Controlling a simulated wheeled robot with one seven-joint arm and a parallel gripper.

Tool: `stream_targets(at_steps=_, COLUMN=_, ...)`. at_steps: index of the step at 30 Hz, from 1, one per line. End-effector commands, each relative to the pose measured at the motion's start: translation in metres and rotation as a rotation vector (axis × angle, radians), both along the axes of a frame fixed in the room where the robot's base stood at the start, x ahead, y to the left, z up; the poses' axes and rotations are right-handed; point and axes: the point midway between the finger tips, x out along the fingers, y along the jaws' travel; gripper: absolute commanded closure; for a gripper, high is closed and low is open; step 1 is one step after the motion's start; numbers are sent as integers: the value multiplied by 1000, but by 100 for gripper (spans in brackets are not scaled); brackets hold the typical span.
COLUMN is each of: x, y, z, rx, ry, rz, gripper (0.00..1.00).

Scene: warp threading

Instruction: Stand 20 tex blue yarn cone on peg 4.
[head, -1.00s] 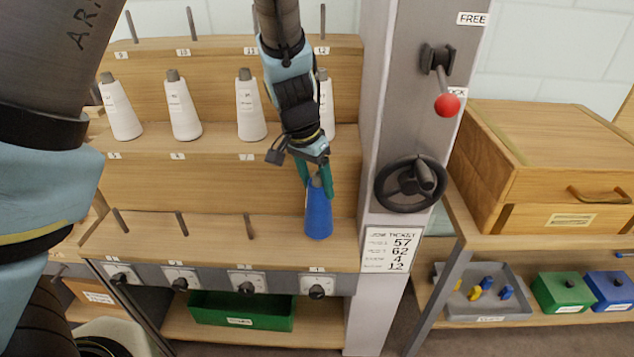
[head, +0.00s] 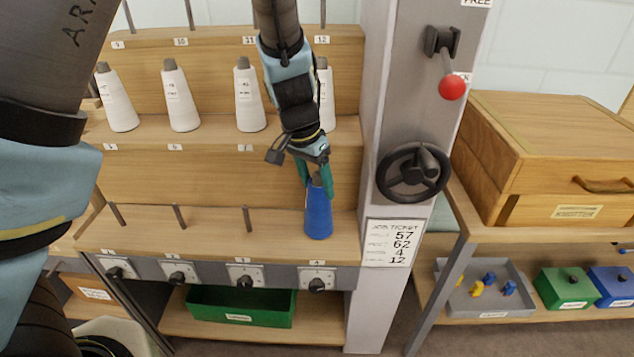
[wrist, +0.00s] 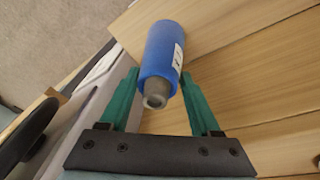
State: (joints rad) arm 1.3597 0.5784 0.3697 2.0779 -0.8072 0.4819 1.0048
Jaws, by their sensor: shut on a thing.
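The blue yarn cone (head: 318,212) stands upright at the right end of the lowest shelf, above the label for peg 4 (head: 317,264). Peg 4 itself is hidden, and I cannot tell whether the cone's base touches the shelf. My gripper (head: 315,172), with green fingers, is shut on the cone's top from above. In the wrist view, the cone (wrist: 163,50) lies between the two fingers (wrist: 160,92), with its grey tip toward the palm and a white label on its side.
Bare pegs (head: 179,216) stand to the left on the same shelf (head: 150,238). White cones (head: 181,98) fill the shelf above. A grey post (head: 385,300) with a black handwheel (head: 412,172) and a red-knobbed lever (head: 452,88) rises close on the right.

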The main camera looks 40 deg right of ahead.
Motion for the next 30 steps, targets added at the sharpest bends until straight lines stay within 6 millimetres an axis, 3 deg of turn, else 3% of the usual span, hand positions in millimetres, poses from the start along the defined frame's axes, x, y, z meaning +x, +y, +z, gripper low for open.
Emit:
stream_targets(at_steps=20, x=0, y=0, z=-10, rx=-1, ry=0, rz=1, gripper=100)
stream_targets(at_steps=21, x=0, y=0, z=-10, rx=-1, ry=0, rz=1, gripper=33)
stream_targets(at_steps=30, x=0, y=0, z=-10, rx=-1, ry=0, rz=0, gripper=1)
